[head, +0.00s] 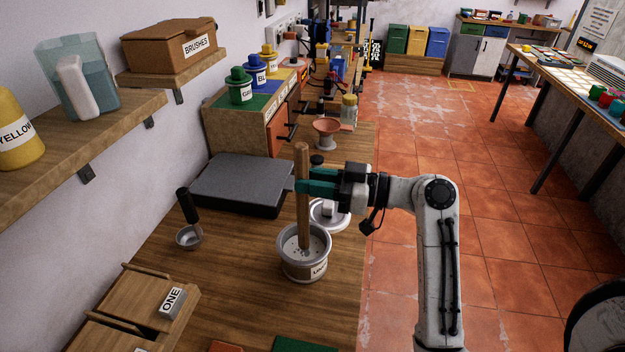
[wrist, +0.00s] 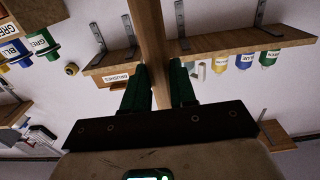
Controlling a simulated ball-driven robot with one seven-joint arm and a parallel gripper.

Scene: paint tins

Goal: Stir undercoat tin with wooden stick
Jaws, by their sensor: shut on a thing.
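The wooden stick (head: 302,190) stands nearly upright, with its lower end inside the open undercoat tin (head: 304,270). The paint hides the stick's tip. My gripper (head: 304,187) has green fingers shut on the upper part of the stick, well above the tin's rim. In the wrist view the stick (wrist: 150,45) runs between the green fingers of my gripper (wrist: 158,75).
A dark grey slab (head: 238,183) lies behind the tin to the left, and a small black-handled ladle (head: 188,236) stands left. A round lid-like piece (head: 335,218) lies just behind the tin. A box marked ONE (head: 140,300) is at front left. Bare bench (head: 225,290) lies between.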

